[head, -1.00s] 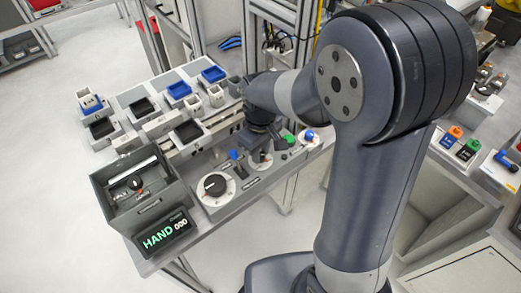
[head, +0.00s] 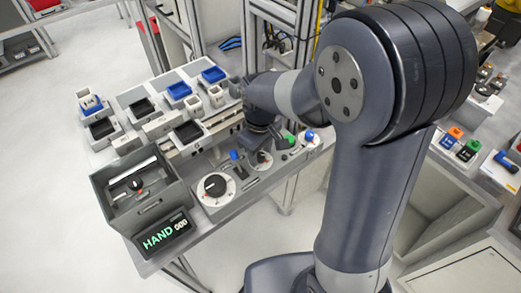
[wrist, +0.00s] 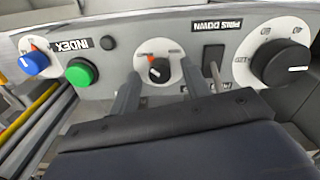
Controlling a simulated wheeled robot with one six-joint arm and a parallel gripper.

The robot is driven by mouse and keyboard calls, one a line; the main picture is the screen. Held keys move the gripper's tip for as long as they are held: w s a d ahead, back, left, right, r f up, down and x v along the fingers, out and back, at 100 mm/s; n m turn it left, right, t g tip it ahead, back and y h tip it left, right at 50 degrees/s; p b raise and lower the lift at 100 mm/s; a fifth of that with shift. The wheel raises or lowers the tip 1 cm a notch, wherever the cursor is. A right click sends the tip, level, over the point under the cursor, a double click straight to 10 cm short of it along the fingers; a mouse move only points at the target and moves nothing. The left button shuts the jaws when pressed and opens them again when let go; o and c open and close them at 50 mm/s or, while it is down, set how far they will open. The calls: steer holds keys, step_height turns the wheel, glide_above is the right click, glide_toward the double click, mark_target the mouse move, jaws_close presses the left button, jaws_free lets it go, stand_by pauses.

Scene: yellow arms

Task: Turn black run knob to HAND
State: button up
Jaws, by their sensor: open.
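A small black knob (wrist: 159,71) sits on a white dial with a red mark at its upper left, between my fingers in the wrist view. It also shows in the head view (head: 262,158), just below my gripper (head: 262,141). In the wrist view my gripper (wrist: 160,70) is open, one finger on each side of the knob, with visible gaps. The dial lettering is too small to read. A display (head: 164,234) in the head view reads HAND 000 in green and white.
A larger black knob (wrist: 285,65) on a white dial lies to the right, with a lever switch (wrist: 213,62) between. A green button (wrist: 81,73) and a blue knob (wrist: 34,63) lie left. A grey open box (head: 145,208) stands at the panel's left end.

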mark_target(260, 155)
steer(key=shift+r, duration=0.1)
step_height(260, 155, up, 11)
steer(key=shift+f, duration=0.2)
stand_by(0.5)
step_height(260, 155, down, 11)
steer(key=shift+r, duration=0.1)
steer(key=shift+m, duration=0.3)
stand_by(0.5)
